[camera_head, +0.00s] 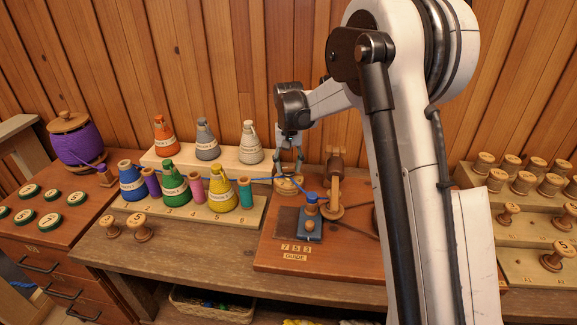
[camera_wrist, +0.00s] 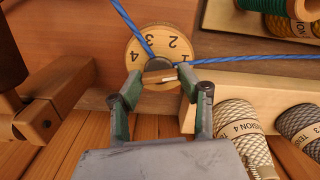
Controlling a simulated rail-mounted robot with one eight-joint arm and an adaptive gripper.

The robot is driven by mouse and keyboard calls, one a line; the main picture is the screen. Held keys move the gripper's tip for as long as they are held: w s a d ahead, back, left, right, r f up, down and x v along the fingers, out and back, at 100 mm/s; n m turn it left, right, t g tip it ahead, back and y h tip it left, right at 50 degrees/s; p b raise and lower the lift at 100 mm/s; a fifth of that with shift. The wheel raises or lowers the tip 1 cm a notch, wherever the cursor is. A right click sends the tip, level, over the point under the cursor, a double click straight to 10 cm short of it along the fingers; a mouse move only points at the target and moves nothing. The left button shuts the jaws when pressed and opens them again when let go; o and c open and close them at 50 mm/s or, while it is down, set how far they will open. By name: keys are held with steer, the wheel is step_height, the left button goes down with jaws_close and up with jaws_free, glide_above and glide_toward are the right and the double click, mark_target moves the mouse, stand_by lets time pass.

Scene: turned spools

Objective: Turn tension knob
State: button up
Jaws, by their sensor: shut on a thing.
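The tension knob is a round wooden dial (camera_wrist: 170,38) with black numerals; 4, 3, 2 and part of a 1 show in the wrist view. A dark hub with a light wooden grip bar (camera_wrist: 160,77) sits at its middle. My gripper (camera_wrist: 158,84) has its two green fingers on either side of this bar and is shut on it. In the head view, my gripper (camera_head: 289,164) points down onto the dial (camera_head: 289,186) on the brown board. The numerals are too small to read there, and the fingers partly cover the dial.
A blue thread (camera_wrist: 235,59) runs past the hub. A wooden post (camera_head: 335,181) and a blue block (camera_head: 307,225) stand on the board (camera_head: 270,254). Racks of colored cones (camera_head: 222,190) stand left, close to the gripper. Wooden spools (camera_head: 507,213) stand right.

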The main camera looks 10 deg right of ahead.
steer(key=o, duration=1.2)
steer(key=shift+c, duration=0.2)
step_height(320, 180, up, 12)
